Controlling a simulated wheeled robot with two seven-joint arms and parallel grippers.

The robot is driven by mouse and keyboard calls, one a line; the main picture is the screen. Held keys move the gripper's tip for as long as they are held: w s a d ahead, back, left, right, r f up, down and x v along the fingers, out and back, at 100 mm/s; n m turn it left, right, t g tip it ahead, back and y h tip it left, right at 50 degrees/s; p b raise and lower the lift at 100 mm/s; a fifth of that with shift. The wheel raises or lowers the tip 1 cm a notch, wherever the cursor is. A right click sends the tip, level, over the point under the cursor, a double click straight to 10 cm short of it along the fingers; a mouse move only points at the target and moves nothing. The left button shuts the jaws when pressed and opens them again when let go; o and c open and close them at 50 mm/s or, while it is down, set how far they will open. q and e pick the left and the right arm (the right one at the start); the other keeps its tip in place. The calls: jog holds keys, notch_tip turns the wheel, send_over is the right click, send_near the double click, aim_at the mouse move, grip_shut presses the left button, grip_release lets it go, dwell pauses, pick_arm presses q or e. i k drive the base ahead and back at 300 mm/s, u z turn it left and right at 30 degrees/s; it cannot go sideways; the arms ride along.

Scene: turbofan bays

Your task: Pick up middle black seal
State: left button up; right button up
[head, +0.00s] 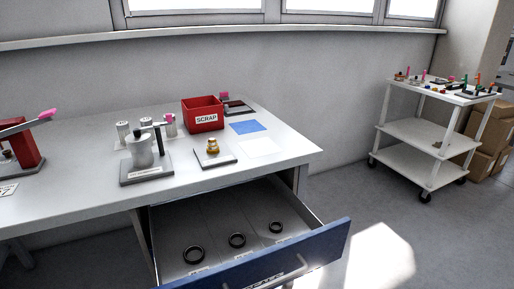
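The middle black seal (237,240) is a black ring lying flat in the open drawer (174,232). A larger black ring (194,254) lies to its left and a smaller black ring (276,227) to its right. Each ring sits in its own lane of the drawer, with a small white label in front of it. Nothing covers the rings. Neither of my grippers shows in the head view.
The drawer's blue front (310,256) is pulled out below the white table (90,206). On the table stand a red SCRAP bin (203,113), a grey fixture (145,158) and a brass part on a plate (213,148). A white cart (433,136) stands at the right.

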aim_at(236, 235)
jog(key=k, duration=0.5)
jog(key=u, duration=0.85)
jog(key=i, duration=0.75)
jog(key=z, duration=1.05)
